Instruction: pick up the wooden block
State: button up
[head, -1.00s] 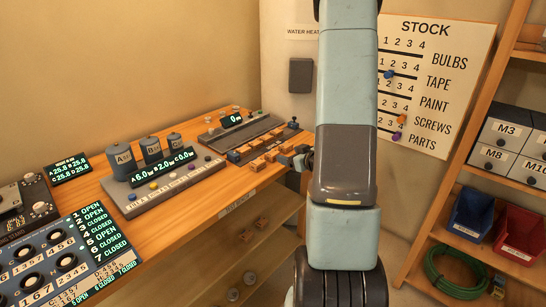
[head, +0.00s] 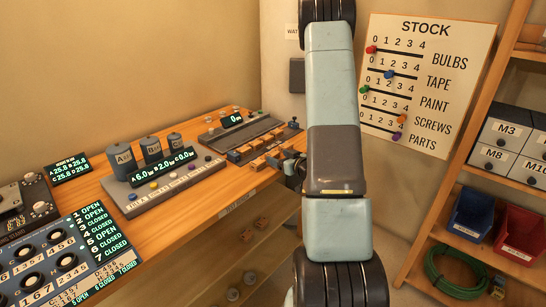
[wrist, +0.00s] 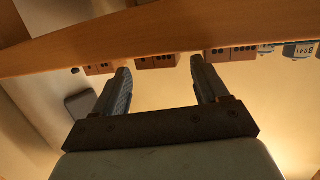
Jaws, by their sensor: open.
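Several small wooden blocks (head: 257,163) lie on the bench beside a grey track with a "0" display; I cannot tell which one is meant. My gripper (head: 294,172) is at the bench's front edge, right of these blocks, partly hidden by my arm. In the wrist view my gripper (wrist: 160,70) is open and empty. That picture looks upside down. A dotted wooden block (wrist: 155,61) shows between the fingertips, apparently beyond them. Another dotted block (wrist: 99,69) is to its left and a third (wrist: 231,53) to its right. Whether these are the bench blocks is unclear.
A grey scale-like console (head: 165,185) with weights and a switch panel (head: 60,260) stand on the bench to the left. More blocks (head: 246,235) lie on a lower shelf. A stock board (head: 420,85) hangs behind. Shelving with blue (head: 470,215) and red bins (head: 520,235) stands right.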

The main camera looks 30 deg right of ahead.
aim_at(274, 153)
jog(key=shift+x, duration=2.75)
jog(key=shift+r, duration=0.15)
jog(key=shift+c, duration=0.3)
jog(key=c, duration=0.7)
jog(key=shift+r, duration=0.15)
jog(key=shift+r, duration=0.6)
jog(key=s+r, duration=0.4)
jog(key=s+d+r, duration=0.1)
jog(key=s+r, duration=0.2)
jog(key=s, duration=0.2)
jog(key=s+d+r, duration=0.1)
jog(key=s+r, duration=0.3)
jog(key=shift+s+d+r, duration=0.25)
jog(key=shift+s+r, duration=0.05)
jog(key=shift+s, duration=0.1)
